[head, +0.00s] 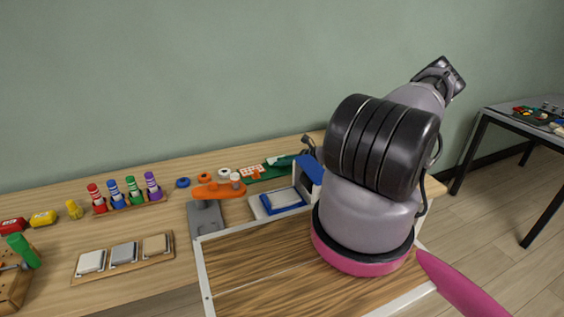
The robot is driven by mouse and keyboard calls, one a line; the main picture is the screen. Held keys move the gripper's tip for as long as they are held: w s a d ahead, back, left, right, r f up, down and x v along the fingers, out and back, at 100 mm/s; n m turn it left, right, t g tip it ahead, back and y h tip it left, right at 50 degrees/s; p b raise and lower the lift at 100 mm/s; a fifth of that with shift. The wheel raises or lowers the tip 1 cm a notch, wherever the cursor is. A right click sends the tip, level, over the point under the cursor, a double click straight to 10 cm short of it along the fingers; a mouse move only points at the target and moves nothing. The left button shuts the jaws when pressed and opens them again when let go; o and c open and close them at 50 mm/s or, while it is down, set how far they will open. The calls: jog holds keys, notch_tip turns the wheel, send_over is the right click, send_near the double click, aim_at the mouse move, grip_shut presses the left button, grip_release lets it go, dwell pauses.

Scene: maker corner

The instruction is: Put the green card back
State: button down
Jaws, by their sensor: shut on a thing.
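A flat dark green piece, which looks like the green card (284,162), shows at the back of the bench, just left of my arm. My gripper (309,148) shows only as a small dark part at the green piece's right end, beside my large arm links. It is shut, and the green piece is what lies at its jaws. The fingertips are too small and too covered to see the grip clearly. I cannot tell whether the card is lifted or touching the bench.
A white case with a blue pad and raised blue lid (309,169) stands just in front. An orange piece (218,190), a grey plate (206,217) and a rack of coloured bottles (128,202) lie left. A tray of three tiles (123,258) is front left. My arm hides the right side.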

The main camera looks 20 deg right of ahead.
jog(key=shift+f, duration=0.4)
jog(key=c, duration=0.7)
grip_release()
jog(key=shift+r, duration=0.35)
jog(key=v, duration=1.2)
jog(key=shift+r, duration=0.1)
jog(key=s+a+r+n+g+h, duration=0.2)
jog(key=a+r+n, duration=0.25)
jog(key=r, duration=0.55)
jog(key=s+a+r+n+g+h, duration=0.15)
jog(key=a+r+n, duration=0.35)
jog(key=r, duration=0.5)
jog(key=s+a+r+n+g+h, duration=0.1)
jog(key=s+a+r+n+g, duration=0.15)
jog(key=r+n, duration=0.55)
jog(key=s+a+r+n+t+h, duration=0.1)
jog(key=s+a+r+n+t, duration=0.1)
jog(key=s+r, duration=0.6)
jog(key=s+a+r+n+t+h, duration=0.1)
jog(key=s+a+r+n+h, duration=0.1)
jog(key=s+a+r, duration=0.3)
jog(key=s+r+n, duration=0.1)
jog(key=s+r, duration=0.3)
jog(key=r, duration=0.2)
jog(key=shift+a+r+t, duration=0.25)
jog(key=shift+t, duration=0.15)
